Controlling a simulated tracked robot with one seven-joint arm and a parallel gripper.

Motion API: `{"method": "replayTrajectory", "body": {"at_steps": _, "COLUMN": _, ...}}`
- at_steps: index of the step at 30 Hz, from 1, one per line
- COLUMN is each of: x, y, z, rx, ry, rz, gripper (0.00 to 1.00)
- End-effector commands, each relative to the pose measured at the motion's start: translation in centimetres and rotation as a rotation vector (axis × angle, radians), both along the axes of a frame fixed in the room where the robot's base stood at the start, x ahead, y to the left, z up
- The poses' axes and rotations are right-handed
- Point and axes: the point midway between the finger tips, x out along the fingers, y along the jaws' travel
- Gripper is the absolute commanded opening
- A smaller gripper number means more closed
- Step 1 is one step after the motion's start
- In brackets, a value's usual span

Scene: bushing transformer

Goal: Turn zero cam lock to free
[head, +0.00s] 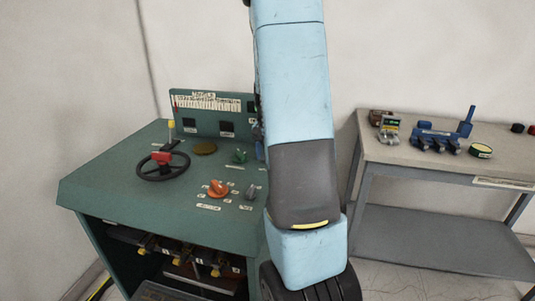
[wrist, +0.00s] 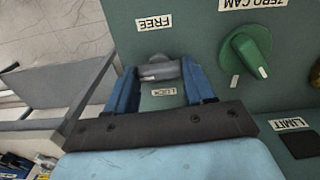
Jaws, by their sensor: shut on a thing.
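In the wrist view the zero cam lock is a small grey handle (wrist: 158,71) on the green panel. It lies across the picture, slightly tilted, between an upside-down FREE label (wrist: 154,22) and a LOCK label (wrist: 164,91). My gripper (wrist: 160,73) has one blue finger at each end of the handle and is shut on it. A green knob (wrist: 247,55) by the ZERO CAM label (wrist: 252,4) stands to the right, apart from the fingers. In the head view my arm hides the lock and most of the gripper.
In the head view the green console (head: 115,185) carries a handwheel (head: 163,173), an orange knob (head: 217,188), a grey knob (head: 250,191) and the green knob (head: 239,156). A grey side table (head: 425,160) with tools stands at right. A LIMIT label (wrist: 290,124) lies near the gripper's right side.

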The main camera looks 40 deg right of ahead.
Motion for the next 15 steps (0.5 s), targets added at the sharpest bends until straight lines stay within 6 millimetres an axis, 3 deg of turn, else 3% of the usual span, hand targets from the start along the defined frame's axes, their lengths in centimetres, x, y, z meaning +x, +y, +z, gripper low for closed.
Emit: {"method": "replayTrajectory", "body": {"at_steps": 15, "x": 0.13, "y": -0.05, "z": 0.10, "rx": -0.002, "ry": -0.004, "rz": -0.070, "gripper": 0.23}}
